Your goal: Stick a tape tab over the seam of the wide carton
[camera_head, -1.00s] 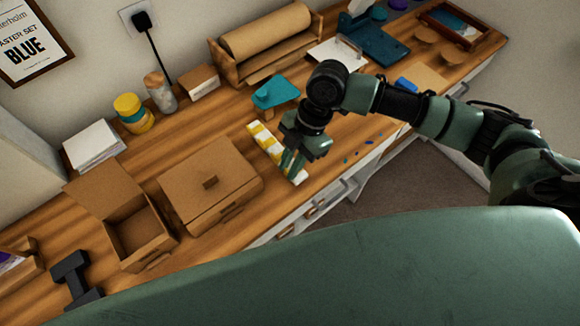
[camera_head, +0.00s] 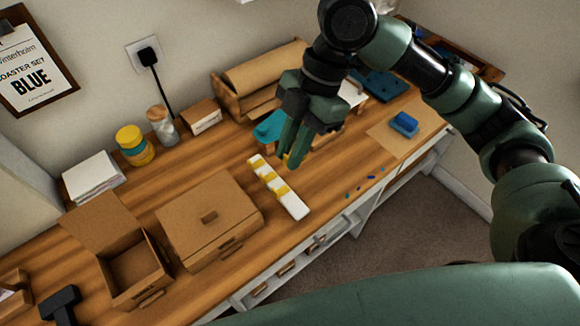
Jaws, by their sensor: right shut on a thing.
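The wide carton (camera_head: 190,205) is brown and stands with its lid closed on the wooden bench, with a small brown piece on its top. A white strip (camera_head: 294,207) with yellow tape tabs (camera_head: 268,177) across it lies to the right of the carton. My right gripper (camera_head: 292,160) is above the bench, just beyond the strip. It is shut on a yellow tape tab (camera_head: 286,157), of which only a little shows at the fingertips. My left gripper is not in view.
An open carton (camera_head: 132,268) stands left of the wide carton. A dark tool (camera_head: 62,303) lies at the front left. Behind are a yellow-lidded jar (camera_head: 130,135), a paper roll holder (camera_head: 228,98) and a teal object (camera_head: 270,127). Bare bench separates carton and strip.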

